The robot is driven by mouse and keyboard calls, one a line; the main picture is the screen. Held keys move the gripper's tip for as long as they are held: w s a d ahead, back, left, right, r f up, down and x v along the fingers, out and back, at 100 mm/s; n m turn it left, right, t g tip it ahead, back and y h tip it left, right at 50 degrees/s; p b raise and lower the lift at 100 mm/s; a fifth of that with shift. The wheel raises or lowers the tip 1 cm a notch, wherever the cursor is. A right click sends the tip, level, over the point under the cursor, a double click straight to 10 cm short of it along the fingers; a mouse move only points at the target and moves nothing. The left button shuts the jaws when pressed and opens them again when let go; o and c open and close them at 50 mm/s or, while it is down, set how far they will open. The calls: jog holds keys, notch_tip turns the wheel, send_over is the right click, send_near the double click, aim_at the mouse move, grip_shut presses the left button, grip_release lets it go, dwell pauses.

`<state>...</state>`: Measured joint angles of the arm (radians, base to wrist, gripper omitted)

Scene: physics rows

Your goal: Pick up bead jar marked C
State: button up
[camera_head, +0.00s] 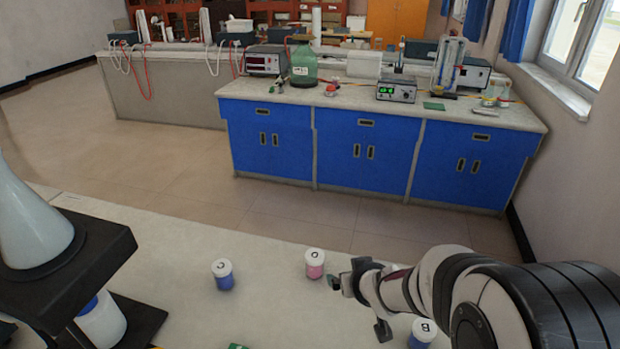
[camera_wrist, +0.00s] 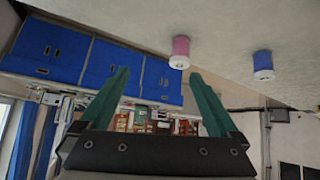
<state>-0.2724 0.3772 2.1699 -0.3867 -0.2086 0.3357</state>
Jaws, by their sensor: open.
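The jar marked C (camera_head: 223,276) has a white lid and blue contents. It stands upright on the pale table, left of a pink jar (camera_head: 315,265) whose letter looks like D or O. A blue jar marked B (camera_head: 421,336) stands at the right, partly cut off by the lower edge. My gripper (camera_head: 358,305) is open and empty, just right of the pink jar and apart from C. In the wrist view, which is upside down, my open fingers (camera_wrist: 159,74) have the pink jar (camera_wrist: 180,50) and a blue jar (camera_wrist: 263,64), apparently C, beyond them.
A black stand (camera_head: 80,262) with a pale flask (camera_head: 30,225) is at the left. A green object (camera_head: 238,346) shows at the bottom edge. The table (camera_head: 165,240) around C is mostly clear. Blue cabinets (camera_head: 365,155) with lab equipment stand beyond the floor gap.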

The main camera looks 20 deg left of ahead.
jog(key=w+a+f+n+y, duration=0.1)
jog(key=a+f+n+y, duration=0.25)
jog(key=a, duration=0.55)
jog(key=n+g+y, duration=0.2)
jog(key=n+y, duration=0.2)
jog(key=y, duration=0.1)
send_near(228, 275)
jog(key=shift+y, duration=0.35)
jog(key=x, duration=0.2)
jog(key=f+x, duration=0.1)
jog(key=x, duration=0.4)
jog(key=shift+w+d+f, duration=0.2)
jog(key=shift+w+d, duration=0.05)
jog(key=shift+d, duration=0.1)
jog(key=shift+g, duration=0.3)
jog(key=x, duration=0.5)
jog(key=shift+a+r, duration=0.1)
jog(key=shift+a, duration=0.4)
grip_shut()
jog(key=shift+r, duration=0.2)
